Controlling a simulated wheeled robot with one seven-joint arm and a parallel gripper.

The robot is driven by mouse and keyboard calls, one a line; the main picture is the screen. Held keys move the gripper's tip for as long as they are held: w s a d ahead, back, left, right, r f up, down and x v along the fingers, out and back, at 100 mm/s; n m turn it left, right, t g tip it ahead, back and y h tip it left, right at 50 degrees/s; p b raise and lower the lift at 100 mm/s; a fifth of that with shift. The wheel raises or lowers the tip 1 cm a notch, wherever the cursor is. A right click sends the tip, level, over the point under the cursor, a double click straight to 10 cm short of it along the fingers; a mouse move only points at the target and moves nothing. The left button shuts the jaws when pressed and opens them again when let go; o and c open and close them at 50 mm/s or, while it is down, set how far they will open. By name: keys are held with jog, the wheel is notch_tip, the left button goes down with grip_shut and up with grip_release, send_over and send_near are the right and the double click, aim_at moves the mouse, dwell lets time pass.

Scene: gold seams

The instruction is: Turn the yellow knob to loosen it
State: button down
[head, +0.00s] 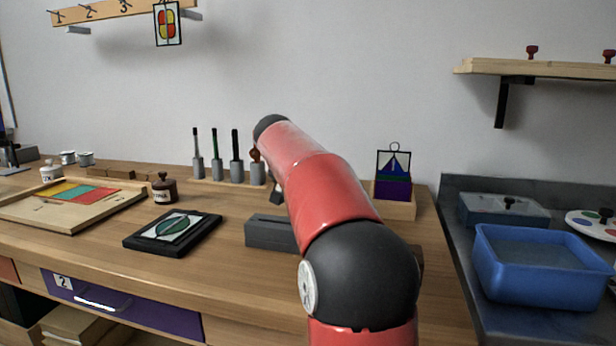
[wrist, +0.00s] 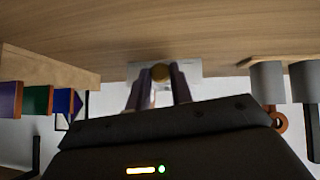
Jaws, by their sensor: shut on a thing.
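I cannot make out any mark that shows how far the knob is turned. In the head view my red arm hides the knob and most of the gripper.
On the wooden bench (head: 100,256) are a grey slotted block (head: 268,235), a black-framed panel (head: 172,234), a brown jar (head: 165,188) and a tool rack (head: 222,184). A wooden box with coloured panels (head: 395,208) stands right of my arm. A blue tub (head: 540,285) is farther right.

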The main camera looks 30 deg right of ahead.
jog(key=shift+w+a+n+g+h+p, duration=0.2)
jog(key=shift+n+g+h+p, duration=0.45)
jog(key=shift+h, duration=0.25)
jog(key=shift+f, duration=0.1)
jog(key=c, duration=1.2)
grip_release()
jog(key=shift+c, duration=0.2)
jog(key=shift+v, duration=3.9)
